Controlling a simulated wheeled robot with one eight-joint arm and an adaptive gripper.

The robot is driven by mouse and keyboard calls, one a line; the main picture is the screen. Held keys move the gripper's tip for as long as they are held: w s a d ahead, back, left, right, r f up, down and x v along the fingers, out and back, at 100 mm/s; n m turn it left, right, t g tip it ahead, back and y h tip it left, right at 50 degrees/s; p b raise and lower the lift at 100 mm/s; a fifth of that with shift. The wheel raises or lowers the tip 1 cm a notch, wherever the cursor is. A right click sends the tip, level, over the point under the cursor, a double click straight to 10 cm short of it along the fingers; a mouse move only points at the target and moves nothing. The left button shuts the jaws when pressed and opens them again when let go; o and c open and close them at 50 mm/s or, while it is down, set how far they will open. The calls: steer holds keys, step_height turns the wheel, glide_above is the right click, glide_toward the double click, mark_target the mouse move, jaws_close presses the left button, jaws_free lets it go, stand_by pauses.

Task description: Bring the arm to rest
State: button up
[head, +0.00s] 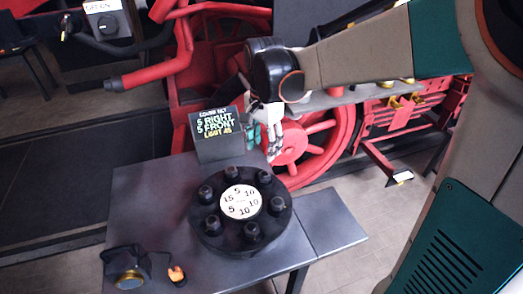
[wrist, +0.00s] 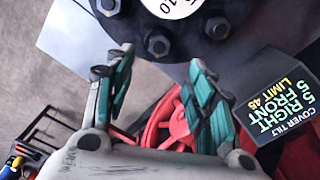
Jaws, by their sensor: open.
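My gripper (head: 264,142) hangs from my raised arm at the upper middle of the head view, fingers pointing down. It is beside the dark sign box and behind the round bolted cover (head: 212,225), apart from the cover in the picture. In the wrist view my gripper (wrist: 160,62) has its two teal-padded fingers spread, with nothing between them. The cover's edge (wrist: 190,50) with hex bolts shows past the fingertips. The cover lies on a grey table (head: 140,205) and carries a white disc (head: 240,202) with numbers.
The sign box (head: 217,145) reads "COVER TILT, 5 RIGHT, 5 FRONT, LIMIT 45". A dark object with a brass round face (head: 130,279) and a small orange-topped item (head: 177,275) are at the table's front left. A red wheel (head: 333,140) and red machinery stand behind.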

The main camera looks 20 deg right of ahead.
steer(key=shift+r, duration=0.25)
stand_by(0.3)
steer(key=s+r+n+t, duration=0.4)
steer(key=s+n+t, duration=0.3)
steer(key=s+n, duration=0.5)
steer(key=s, duration=0.4)
steer(key=shift+d, duration=0.15)
